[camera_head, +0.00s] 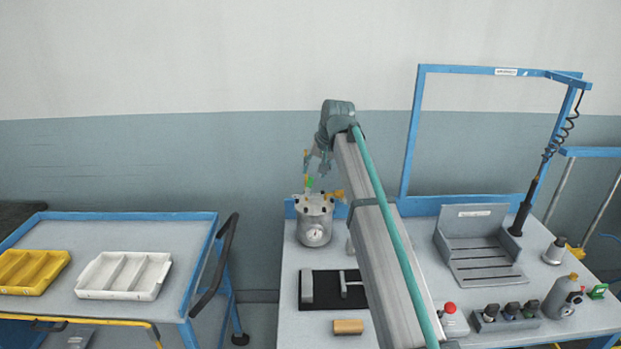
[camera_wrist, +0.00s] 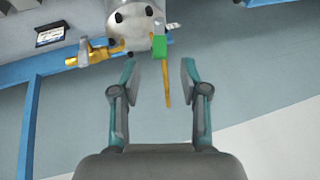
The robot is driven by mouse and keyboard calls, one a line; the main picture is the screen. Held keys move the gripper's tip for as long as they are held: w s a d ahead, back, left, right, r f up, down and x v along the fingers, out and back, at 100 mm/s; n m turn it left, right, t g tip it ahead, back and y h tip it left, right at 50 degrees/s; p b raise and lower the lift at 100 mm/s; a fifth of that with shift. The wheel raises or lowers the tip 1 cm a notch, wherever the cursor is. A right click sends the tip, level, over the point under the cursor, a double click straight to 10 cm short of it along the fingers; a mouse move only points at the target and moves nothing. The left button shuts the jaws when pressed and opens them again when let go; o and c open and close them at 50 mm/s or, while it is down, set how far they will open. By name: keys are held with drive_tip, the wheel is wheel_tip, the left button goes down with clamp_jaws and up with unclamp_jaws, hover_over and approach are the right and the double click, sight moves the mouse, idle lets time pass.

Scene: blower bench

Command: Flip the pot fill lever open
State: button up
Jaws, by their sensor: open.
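The metal pot (camera_head: 313,212) with a round gauge on its front stands at the back left of the bench; its lid (camera_wrist: 135,18) shows at the top of the wrist view. A small green lever-like part (camera_wrist: 158,48) sits at the lid's edge beside a thin yellow piece (camera_wrist: 167,85); I cannot tell for certain which is the fill lever. The green part also shows above the pot in the head view (camera_head: 309,182). My gripper (camera_wrist: 158,76) is open, its two fingers either side of the yellow piece, with gaps showing on both sides. Nothing is held.
A yellow fitting (camera_wrist: 85,57) sticks out from the pot's side, near the gripper. A black tray (camera_head: 318,302) and a wooden block (camera_head: 348,327) lie in front of the pot. A blue frame (camera_head: 411,140) stands at the right. A cart (camera_head: 190,233) stands at the left.

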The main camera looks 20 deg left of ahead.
sight(311, 178)
drive_tip(key=p+x, duration=0.1)
drive_tip(key=x, duration=0.5)
clamp_jaws()
